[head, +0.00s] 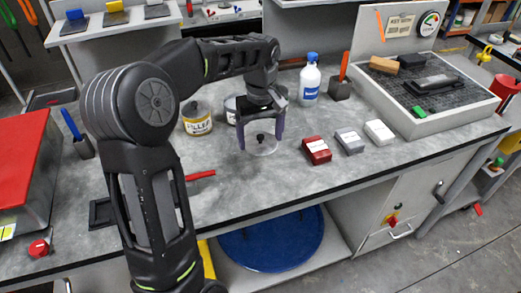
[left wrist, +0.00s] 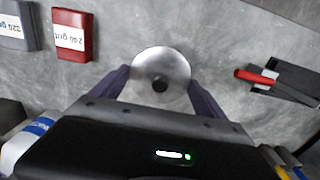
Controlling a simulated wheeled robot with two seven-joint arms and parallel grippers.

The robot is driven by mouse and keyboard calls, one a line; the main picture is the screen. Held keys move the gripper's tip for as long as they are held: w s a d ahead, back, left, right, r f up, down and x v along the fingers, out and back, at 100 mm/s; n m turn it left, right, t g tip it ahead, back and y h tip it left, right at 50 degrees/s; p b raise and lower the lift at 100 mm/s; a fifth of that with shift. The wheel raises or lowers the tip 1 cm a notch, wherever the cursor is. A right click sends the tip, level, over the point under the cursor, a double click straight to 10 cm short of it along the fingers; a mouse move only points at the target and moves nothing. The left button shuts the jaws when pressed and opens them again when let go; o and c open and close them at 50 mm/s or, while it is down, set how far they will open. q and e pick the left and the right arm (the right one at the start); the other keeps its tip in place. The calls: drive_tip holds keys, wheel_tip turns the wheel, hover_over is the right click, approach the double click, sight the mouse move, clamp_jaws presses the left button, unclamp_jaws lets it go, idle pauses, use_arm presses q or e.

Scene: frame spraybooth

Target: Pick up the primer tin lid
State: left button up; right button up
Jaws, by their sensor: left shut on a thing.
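The primer tin lid (head: 264,149) is a round, shiny metal disc with a dark knob in its middle. It also shows in the left wrist view (left wrist: 158,62). My left gripper (head: 261,145) points down over the bench with one finger on each side of the lid, shut on its rim. I cannot tell whether the lid touches the bench or is a little above it. A pale tin (head: 230,110) stands behind the gripper, partly hidden by it. My right gripper is in neither view.
A filler tin (head: 197,120) stands left of the gripper, and a white bottle with a blue cap (head: 310,82) behind it. Red (head: 317,151), grey (head: 350,141) and white (head: 379,132) blocks lie to the right. A red-handled tool (head: 200,175) lies front left. The bench front is mostly clear.

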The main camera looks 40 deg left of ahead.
use_arm(q)
drive_tip(key=shift+r, duration=1.2)
drive_tip(key=shift+r, duration=0.1)
